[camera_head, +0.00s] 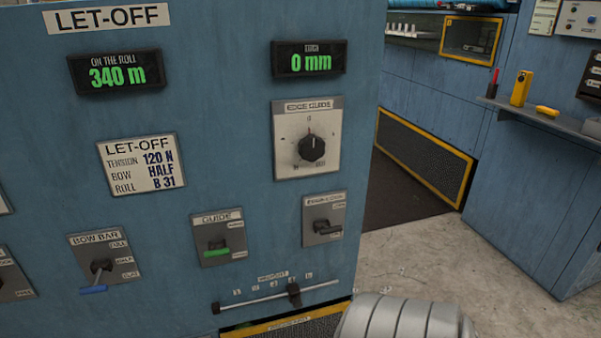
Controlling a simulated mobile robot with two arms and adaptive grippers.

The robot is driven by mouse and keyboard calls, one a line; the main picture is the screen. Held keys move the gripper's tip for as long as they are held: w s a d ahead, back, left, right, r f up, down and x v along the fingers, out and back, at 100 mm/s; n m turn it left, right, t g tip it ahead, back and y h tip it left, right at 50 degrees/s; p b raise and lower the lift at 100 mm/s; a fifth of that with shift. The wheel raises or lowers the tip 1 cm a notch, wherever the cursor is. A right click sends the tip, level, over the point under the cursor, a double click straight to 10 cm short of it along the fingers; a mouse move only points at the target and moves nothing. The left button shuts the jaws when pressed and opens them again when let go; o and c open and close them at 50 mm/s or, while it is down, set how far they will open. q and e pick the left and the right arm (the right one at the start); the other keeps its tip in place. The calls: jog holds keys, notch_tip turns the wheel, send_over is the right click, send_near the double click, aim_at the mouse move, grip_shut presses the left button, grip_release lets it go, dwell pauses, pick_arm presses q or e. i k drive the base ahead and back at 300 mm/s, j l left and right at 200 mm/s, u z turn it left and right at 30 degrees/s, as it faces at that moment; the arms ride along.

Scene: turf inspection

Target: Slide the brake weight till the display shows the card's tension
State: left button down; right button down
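The let-off card (141,164) on the blue panel reads tension 120 N, bow half, roll B 31. One display (116,72) shows 340 m on the roll. A second display (308,60) shows 0 mm. No display with a tension reading is in view. A dark sliding block (293,294) sits right of the middle on a thin bar (250,299) low on the panel, under a numbered scale. The bar's label is too small to read, so I cannot tell whether this is the brake weight. Neither gripper is in view.
The panel holds an edge guide knob (311,148), a bow bar lever (97,279) with a blue handle, a green-handled guide lever (217,249) and a dark-handled switch (326,227). At right, a shelf (545,117) carries small tools.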

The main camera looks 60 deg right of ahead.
aim_at(294, 291)
jog(key=z, duration=2)
